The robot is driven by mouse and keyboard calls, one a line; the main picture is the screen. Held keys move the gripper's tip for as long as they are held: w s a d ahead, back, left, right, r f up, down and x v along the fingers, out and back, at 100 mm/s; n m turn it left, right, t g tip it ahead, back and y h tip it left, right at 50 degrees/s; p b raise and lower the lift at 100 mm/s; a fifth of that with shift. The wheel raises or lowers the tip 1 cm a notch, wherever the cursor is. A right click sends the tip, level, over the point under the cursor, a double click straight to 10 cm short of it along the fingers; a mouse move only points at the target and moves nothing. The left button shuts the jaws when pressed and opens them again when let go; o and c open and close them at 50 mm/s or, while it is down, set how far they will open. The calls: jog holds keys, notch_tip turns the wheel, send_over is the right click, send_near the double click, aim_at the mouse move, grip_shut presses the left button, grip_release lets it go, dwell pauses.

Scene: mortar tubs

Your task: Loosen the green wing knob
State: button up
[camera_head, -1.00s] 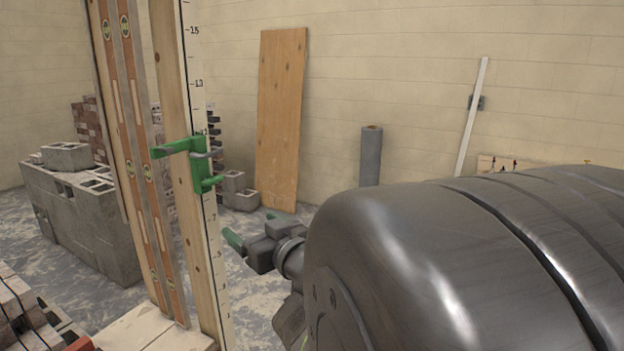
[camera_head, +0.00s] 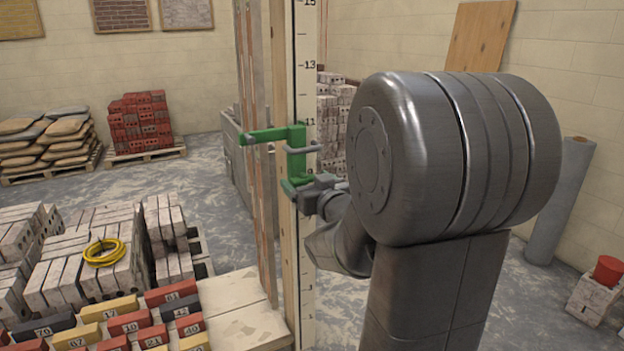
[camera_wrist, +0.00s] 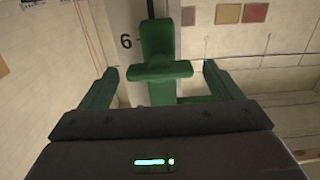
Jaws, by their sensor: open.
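A green clamp (camera_head: 297,140) sits on the wooden post with a numbered scale, its arm reaching left. In the wrist view its green body (camera_wrist: 156,38) carries the green wing knob (camera_wrist: 160,71), whose wings lie roughly level. My gripper (camera_wrist: 160,76) is open, with one green finger on each side of the knob and a visible gap on both sides. In the head view my gripper (camera_head: 298,188) is at the lower part of the clamp. The knob cannot be made out clearly there, and contact cannot be told.
The scaled post (camera_head: 305,240) stands upright beside my arm. Numbered bricks (camera_head: 130,322) and pale bricks with a yellow coil (camera_head: 104,252) lie at the lower left. Sandbags (camera_head: 45,145) and red bricks (camera_head: 139,120) stand at the back. Floor between them is clear.

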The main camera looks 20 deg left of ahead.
jog(key=shift+w+a, duration=0.15)
jog(key=c, duration=1)
